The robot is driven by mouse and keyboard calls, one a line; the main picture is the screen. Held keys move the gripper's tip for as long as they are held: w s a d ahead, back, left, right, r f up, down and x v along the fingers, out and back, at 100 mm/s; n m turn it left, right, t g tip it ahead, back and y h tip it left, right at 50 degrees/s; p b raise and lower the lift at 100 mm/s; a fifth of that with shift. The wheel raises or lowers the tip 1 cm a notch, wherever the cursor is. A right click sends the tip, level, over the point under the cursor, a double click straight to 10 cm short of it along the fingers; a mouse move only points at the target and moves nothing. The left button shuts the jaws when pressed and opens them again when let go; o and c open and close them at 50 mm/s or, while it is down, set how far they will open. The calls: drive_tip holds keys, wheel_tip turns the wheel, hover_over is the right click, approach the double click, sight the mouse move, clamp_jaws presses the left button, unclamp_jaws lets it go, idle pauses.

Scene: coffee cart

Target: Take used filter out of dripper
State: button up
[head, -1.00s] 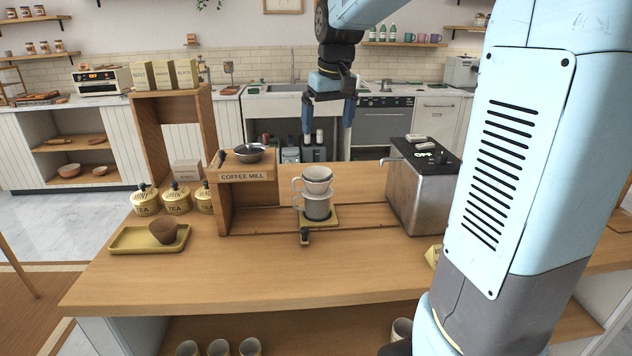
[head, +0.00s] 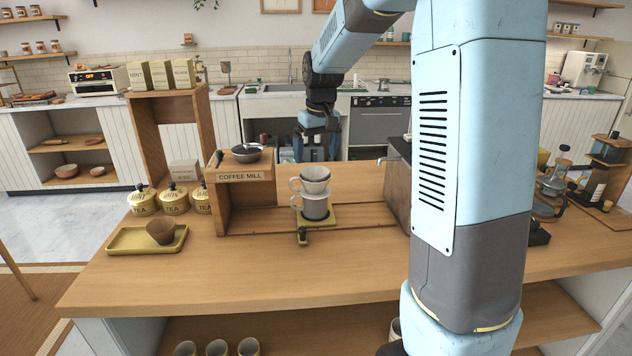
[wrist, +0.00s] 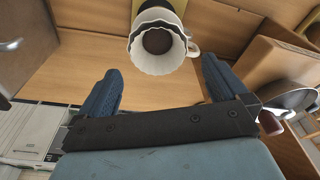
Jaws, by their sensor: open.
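The white dripper (head: 312,181) stands on a pale server (head: 315,207) in the middle of the counter. In the wrist view a white fluted rim (wrist: 148,66) shows at the dripper, with dark brown contents (wrist: 157,41) inside. I cannot tell whether that rim is the filter's or the dripper's. My gripper (head: 316,146) hangs behind the dripper in the head view, open and empty. In the wrist view the two blue fingers (wrist: 161,88) are spread apart, with the dripper beyond their tips, not between them. A brown cone-shaped piece (head: 161,231) sits on a yellow tray (head: 125,240) at left.
A wooden coffee mill stand (head: 246,178) with a metal bowl (head: 247,153) is just left of the dripper. A metal box machine (head: 397,190) stands right, partly behind my arm. Yellow tea canisters (head: 174,199) stand left. The front of the counter is clear.

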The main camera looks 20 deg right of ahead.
sight(315, 180)
drive_tip(key=shift+w+f, duration=0.2)
drive_tip(key=shift+f, duration=0.65)
drive_tip(key=shift+w+f, duration=0.2)
drive_tip(key=shift+f, duration=0.7)
drive_tip(key=shift+w+f, duration=0.2)
drive_tip(key=shift+f, duration=0.65)
drive_tip(key=shift+c, duration=0.5)
drive_tip(key=shift+d, duration=0.1)
drive_tip(key=c, duration=1.1)
